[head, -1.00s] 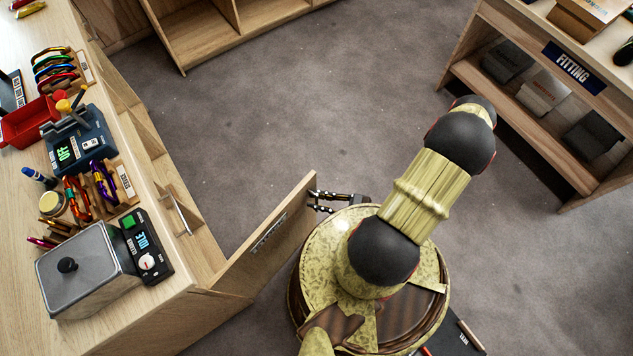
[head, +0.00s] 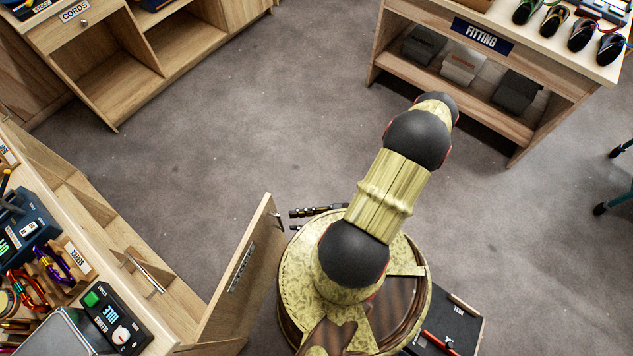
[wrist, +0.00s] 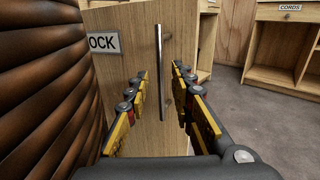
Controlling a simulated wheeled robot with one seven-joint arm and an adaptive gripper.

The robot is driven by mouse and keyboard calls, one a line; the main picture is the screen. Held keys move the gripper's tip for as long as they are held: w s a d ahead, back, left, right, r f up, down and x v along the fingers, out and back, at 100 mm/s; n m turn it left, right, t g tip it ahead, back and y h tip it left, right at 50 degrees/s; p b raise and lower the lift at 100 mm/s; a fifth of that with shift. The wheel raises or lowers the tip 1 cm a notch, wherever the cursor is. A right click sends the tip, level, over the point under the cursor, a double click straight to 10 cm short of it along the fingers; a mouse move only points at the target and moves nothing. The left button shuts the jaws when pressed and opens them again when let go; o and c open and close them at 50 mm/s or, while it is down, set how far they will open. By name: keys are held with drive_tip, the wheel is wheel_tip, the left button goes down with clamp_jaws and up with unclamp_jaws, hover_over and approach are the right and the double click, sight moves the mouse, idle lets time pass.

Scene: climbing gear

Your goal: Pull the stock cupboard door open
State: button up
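The stock cupboard door (head: 237,272) stands swung out from the counter on the left in the head view. Its outer face, with a bar handle (head: 276,222), is towards my arm. In the wrist view the door (wrist: 142,125) fills the middle, with a label (wrist: 104,43) reading "OCK" and an upright metal handle (wrist: 161,75). My gripper (wrist: 163,82) is open, with one finger on each side of the handle in that view and nothing held. In the head view my gripper (head: 302,218) is beside the handle, with a small gap, partly hidden by my arm.
The counter (head: 155,325) is at the left, with carabiners and a control box (head: 117,318). Another cupboard handle (head: 143,273) is on its front. A cords unit (head: 110,75) stands at the back left and a fitting bench (head: 455,85) at the back right. The floor between is clear.

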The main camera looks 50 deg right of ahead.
drive_tip(key=v, duration=0.6)
drive_tip(key=shift+s+d, duration=0.1)
drive_tip(key=shift+c, duration=1)
